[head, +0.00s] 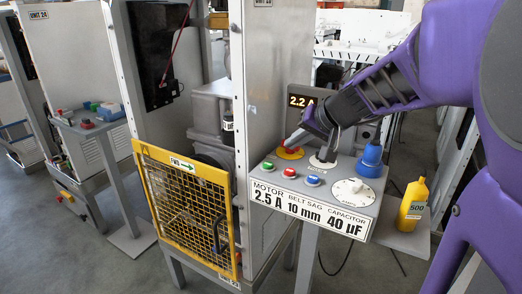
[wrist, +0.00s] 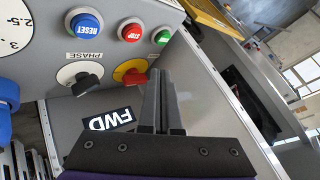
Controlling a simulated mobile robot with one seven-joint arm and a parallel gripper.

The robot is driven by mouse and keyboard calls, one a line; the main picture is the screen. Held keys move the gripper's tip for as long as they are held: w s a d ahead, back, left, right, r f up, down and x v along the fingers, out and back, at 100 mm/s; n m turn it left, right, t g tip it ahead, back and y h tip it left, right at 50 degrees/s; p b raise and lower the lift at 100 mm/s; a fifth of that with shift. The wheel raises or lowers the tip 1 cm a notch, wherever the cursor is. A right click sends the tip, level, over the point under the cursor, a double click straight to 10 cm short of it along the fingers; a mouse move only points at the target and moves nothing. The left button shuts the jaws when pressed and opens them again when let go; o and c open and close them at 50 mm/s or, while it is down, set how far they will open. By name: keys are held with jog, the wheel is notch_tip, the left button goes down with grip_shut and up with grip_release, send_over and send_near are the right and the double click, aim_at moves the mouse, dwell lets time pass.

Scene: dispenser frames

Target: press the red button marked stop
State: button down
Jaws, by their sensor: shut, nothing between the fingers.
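The red button (head: 290,172) sits on the sloped grey control panel, between a green button (head: 268,165) on its left and a blue button (head: 313,180) on its right. In the wrist view the red button (wrist: 131,31) shows a STOP label on its face, and the blue one (wrist: 84,25) reads RESET. My gripper (head: 287,145) is shut and empty, above the panel's back part by the yellow disc with a red knob (head: 291,153). In the wrist view my fingertips (wrist: 160,72) are beside that knob, apart from the red button in the picture.
A black PHASE knob (wrist: 86,82) and a white dial (head: 353,192) are on the panel. A blue object (head: 370,161) stands at its right back, and a yellow bottle (head: 413,204) stands right of it. A yellow mesh guard (head: 187,208) stands at left.

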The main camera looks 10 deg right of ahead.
aim_at(292, 173)
jog(key=f+b, duration=0.1)
jog(key=f, duration=0.3)
jog(key=shift+w, duration=0.2)
jog(key=shift+s+f+b, duration=0.2)
jog(key=shift+b, duration=0.1)
jog(key=shift+f, duration=0.15)
dwell(1.4)
jog(key=shift+f, duration=0.4)
jog(key=shift+f, duration=0.5)
dwell(0.5)
jog(key=shift+r, duration=0.1)
jog(key=shift+r+p, duration=0.5)
jog(key=shift+r, duration=0.3)
